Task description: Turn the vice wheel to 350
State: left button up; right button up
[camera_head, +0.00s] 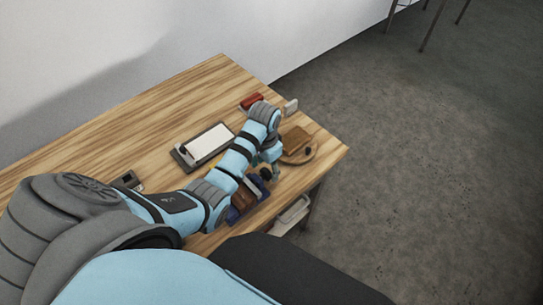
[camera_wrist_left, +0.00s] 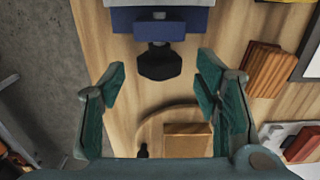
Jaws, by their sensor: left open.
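The blue vice (camera_head: 237,212) sits near the table's front edge, partly hidden by my left arm in the head view. In the left wrist view its blue body (camera_wrist_left: 125,20) is at the top, and a dark faceted wheel (camera_wrist_left: 159,64) sticks out from it on a short shaft. My left gripper (camera_head: 270,160) is beside the vice at the wheel's end. In the left wrist view my left gripper (camera_wrist_left: 162,72) is open, with one green-padded finger on each side of the wheel and visible gaps between. No number or scale can be read. My right gripper is not in view.
A round wooden board (camera_head: 306,157) with a brown block (camera_head: 296,139) lies near the table's right corner. A dark tray with a white panel (camera_head: 208,142) and a red block (camera_head: 251,101) lie behind my arm. Ridged brown blocks (camera_wrist_left: 268,68) show in the wrist view.

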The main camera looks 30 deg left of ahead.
pick_arm(q)
jog(key=shift+f, duration=1)
jog(key=c, duration=1.1)
jog(key=shift+c, duration=0.2)
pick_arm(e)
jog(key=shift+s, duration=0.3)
pick_arm(q)
jog(key=shift+a+h, duration=0.1)
jog(key=shift+h, duration=0.2)
jog(key=shift+w+a+g+h, duration=0.15)
jog(key=shift+g+h, duration=0.25)
jog(key=shift+h, duration=0.4)
jog(key=shift+w+a+f+h+b, duration=0.1)
jog(key=shift+a+f+h+b, duration=0.1)
jog(key=shift+h+b, duration=0.5)
jog(key=h+b, duration=0.2)
jog(key=shift+f+g+b, duration=0.15)
jog(key=shift+g+b, duration=0.15)
jog(key=shift+g, duration=0.1)
jog(key=shift+a+h+b, duration=0.1)
jog(key=shift+h+b, duration=0.4)
jog(key=shift+b, duration=0.45)
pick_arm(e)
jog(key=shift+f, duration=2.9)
pick_arm(q)
jog(key=shift+r, duration=0.2)
